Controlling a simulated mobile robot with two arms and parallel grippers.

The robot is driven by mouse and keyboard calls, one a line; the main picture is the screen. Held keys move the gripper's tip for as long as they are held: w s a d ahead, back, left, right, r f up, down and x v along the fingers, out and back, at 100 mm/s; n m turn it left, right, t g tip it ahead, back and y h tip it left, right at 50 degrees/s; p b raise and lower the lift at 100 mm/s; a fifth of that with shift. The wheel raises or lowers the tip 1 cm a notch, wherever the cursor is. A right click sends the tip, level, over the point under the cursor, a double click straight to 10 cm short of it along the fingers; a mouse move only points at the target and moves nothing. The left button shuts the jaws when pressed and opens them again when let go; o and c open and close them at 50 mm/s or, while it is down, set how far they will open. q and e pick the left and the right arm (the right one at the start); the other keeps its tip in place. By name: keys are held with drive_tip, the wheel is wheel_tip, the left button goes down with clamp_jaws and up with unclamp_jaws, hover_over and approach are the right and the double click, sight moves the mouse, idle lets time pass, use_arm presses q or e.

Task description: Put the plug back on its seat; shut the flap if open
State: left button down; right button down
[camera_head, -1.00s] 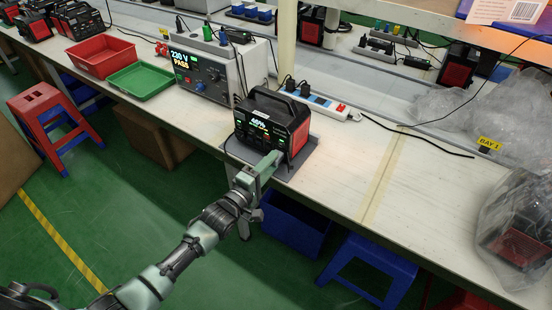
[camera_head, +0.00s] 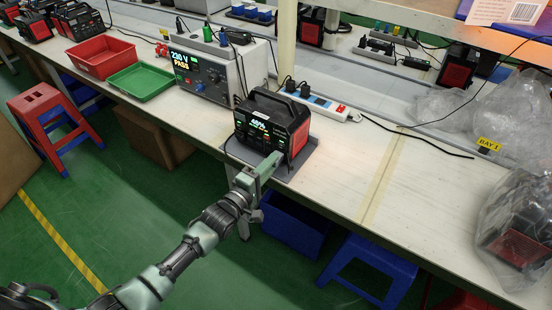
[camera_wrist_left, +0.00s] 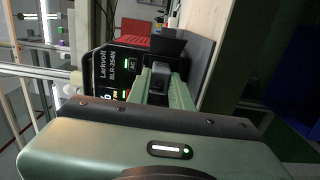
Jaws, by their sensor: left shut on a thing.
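The power station (camera_head: 272,122) is a black box with red sides and a lit display. It stands on a grey mat (camera_head: 300,172) at the bench's front edge. My left gripper (camera_head: 275,160) is at the lower front of the power station. In the left wrist view, its green fingers (camera_wrist_left: 165,88) are shut on a small dark piece, the plug (camera_wrist_left: 159,72), just in front of the labelled panel (camera_wrist_left: 118,68). My right gripper is not in view.
A grey tester (camera_head: 220,75) reading "230 V PASS" and a green tray (camera_head: 140,80) stand to the left on the bench. A power strip (camera_head: 320,103) with dark plugs lies behind.

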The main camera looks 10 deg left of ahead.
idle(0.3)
use_arm(q)
drive_tip(key=shift+s+a, duration=0.15)
drive_tip(key=shift+s, duration=0.1)
drive_tip(key=shift+p+v, duration=1.15)
drive_tip(key=shift+v, duration=0.7)
drive_tip(key=shift+s, duration=0.1)
